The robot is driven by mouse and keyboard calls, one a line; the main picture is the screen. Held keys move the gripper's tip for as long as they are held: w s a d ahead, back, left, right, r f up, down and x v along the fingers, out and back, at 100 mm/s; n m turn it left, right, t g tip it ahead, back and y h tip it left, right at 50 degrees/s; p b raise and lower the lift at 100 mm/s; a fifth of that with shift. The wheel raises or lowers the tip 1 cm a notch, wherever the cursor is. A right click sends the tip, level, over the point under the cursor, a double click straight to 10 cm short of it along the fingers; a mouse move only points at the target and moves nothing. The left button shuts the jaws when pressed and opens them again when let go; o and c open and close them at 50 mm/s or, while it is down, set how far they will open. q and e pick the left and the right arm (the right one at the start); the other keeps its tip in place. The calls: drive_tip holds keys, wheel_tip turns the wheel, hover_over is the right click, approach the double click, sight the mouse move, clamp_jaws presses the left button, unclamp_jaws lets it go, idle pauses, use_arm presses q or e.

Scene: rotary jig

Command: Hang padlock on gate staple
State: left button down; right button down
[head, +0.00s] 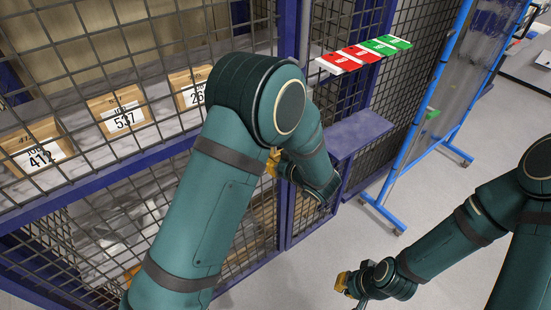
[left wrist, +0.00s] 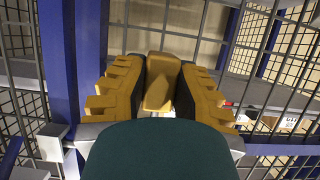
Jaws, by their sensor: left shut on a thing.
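My left gripper (left wrist: 160,100) is shut on a brass-coloured block, which looks like the padlock (left wrist: 162,75), held between its dark pads in the left wrist view. Its shackle cannot be made out. In the head view the left gripper is mostly hidden behind my arm; only a bit of yellow shows, close to the blue gate post. Grey metal fittings (left wrist: 52,138) sit by the blue post (left wrist: 75,60) at the left of the wrist view; I cannot tell whether one is the staple. My right gripper (head: 352,287) hangs low over the floor; its finger gap is unclear.
Mesh fencing with blue frames (head: 110,180) stands close at the left, with numbered boxes (head: 124,113) on a shelf behind it. Red and green tags (head: 363,54) are right of the post, above a blue ledge (head: 358,132). A blue-framed stand (head: 421,110) is further right. Grey floor is clear between.

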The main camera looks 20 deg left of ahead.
idle(0.3)
use_arm(q)
drive_tip(key=c, duration=0.8)
unclamp_jaws()
drive_tip(key=v, duration=1.2)
drive_tip(key=a+f+m+h, duration=0.2)
drive_tip(key=f+h, duration=0.2)
drive_tip(key=f, duration=0.3)
drive_tip(key=a+f+m+h, duration=0.2)
drive_tip(key=f+m+h, duration=0.15)
drive_tip(key=f, duration=0.25)
drive_tip(key=s+f+m+g+h, duration=0.1)
drive_tip(key=s+f+g+h, duration=0.1)
drive_tip(key=s, duration=0.3)
drive_tip(key=s+f+m+g+h, duration=0.1)
drive_tip(key=s+f+g+h, duration=0.1)
drive_tip(key=s, duration=0.4)
drive_tip(key=s+d+f+m+g+h, duration=0.1)
drive_tip(key=s+f+g+h, duration=0.1)
drive_tip(key=s+f+h, duration=0.1)
drive_tip(key=shift+s+f+g, duration=0.2)
drive_tip(key=shift+s+f, duration=0.2)
drive_tip(key=shift+s, duration=0.3)
drive_tip(key=shift+s+f+g, duration=0.2)
drive_tip(key=shift+s+f, duration=0.2)
drive_tip(key=shift+s, duration=0.25)
